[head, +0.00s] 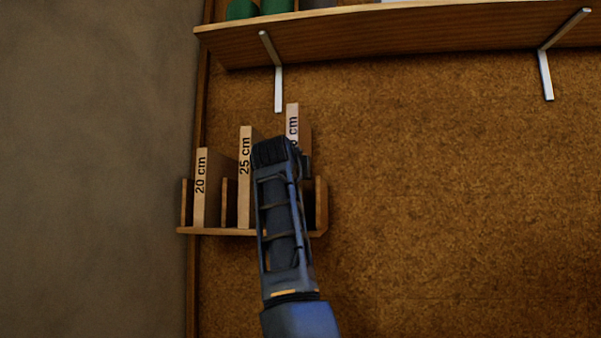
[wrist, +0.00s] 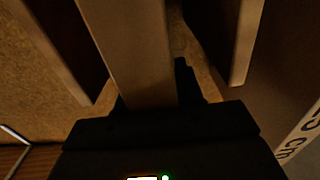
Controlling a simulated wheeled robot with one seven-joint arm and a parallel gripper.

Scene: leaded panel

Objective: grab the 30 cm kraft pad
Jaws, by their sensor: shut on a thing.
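The 30 cm kraft pad (head: 293,122) stands upright in the right slot of a small wooden rack (head: 215,231) on the cork wall. Its label is partly covered by my gripper (head: 277,150), so only its end reads. In the wrist view the pad (wrist: 138,45) runs between the two dark fingers of my gripper (wrist: 150,98), which is shut on it. The pad's lower part is hidden behind my arm in the head view, so I cannot tell whether it touches the rack floor.
The 25 cm pad (head: 245,165) stands just left, its label also at the wrist view's right edge (wrist: 300,135). The 20 cm pad (head: 201,188) is farther left. Wooden dividers (wrist: 245,42) flank the held pad. A bracketed shelf (head: 400,32) hangs above; cork at right is clear.

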